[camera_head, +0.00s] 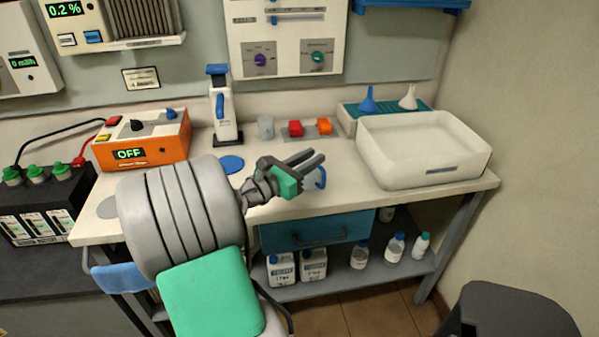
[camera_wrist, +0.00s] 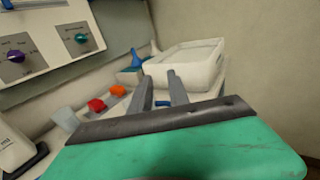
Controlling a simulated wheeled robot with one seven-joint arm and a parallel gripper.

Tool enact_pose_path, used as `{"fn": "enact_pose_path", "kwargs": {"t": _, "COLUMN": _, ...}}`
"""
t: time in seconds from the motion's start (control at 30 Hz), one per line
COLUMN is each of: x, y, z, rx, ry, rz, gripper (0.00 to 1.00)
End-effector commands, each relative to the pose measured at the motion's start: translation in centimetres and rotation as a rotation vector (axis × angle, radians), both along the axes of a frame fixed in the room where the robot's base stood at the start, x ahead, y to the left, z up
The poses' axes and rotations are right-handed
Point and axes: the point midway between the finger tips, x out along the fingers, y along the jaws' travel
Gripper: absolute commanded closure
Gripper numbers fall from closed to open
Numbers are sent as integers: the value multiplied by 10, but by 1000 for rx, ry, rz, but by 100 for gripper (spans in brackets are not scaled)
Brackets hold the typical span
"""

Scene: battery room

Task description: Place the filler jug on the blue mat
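A blue round mat (camera_head: 231,164) lies flat on the bench, left of my gripper, and nothing stands on it. A small whitish thing with a curved blue edge (camera_head: 319,178), which may be the filler jug, is at the bench front, partly hidden behind my gripper. I cannot tell whether they touch. My gripper (camera_head: 313,158) is over the front middle of the bench, fingers pointing right. In the wrist view its fingers (camera_wrist: 161,88) are apart, with nothing between them.
A tall white bottle-like unit (camera_head: 223,116) stands behind the mat. A greyish cup (camera_head: 265,128) and red and orange blocks (camera_head: 296,128) stand at the back. A large white basin (camera_head: 425,165) fills the bench's right, and an orange box (camera_head: 145,143) stands at left.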

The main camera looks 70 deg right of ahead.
Motion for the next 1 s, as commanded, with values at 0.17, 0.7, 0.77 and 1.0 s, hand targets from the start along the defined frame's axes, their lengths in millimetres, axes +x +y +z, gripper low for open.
{"fn": "enact_pose_path", "kwargs": {"t": 0.17, "x": 0, "y": 0, "z": -25, "rx": 1, "ry": 0, "rz": 0, "gripper": 78}}
{"fn": "enact_pose_path", "kwargs": {"t": 0.7, "x": -1, "y": -1, "z": -100, "rx": 1, "ry": 0, "rz": -1, "gripper": 78}}
{"fn": "enact_pose_path", "kwargs": {"t": 0.77, "x": -3, "y": -4, "z": -100, "rx": 2, "ry": -1, "rz": -2, "gripper": 78}}
{"fn": "enact_pose_path", "kwargs": {"t": 1.0, "x": -18, "y": -35, "z": -99, "rx": 1, "ry": 0, "rz": -4, "gripper": 78}}
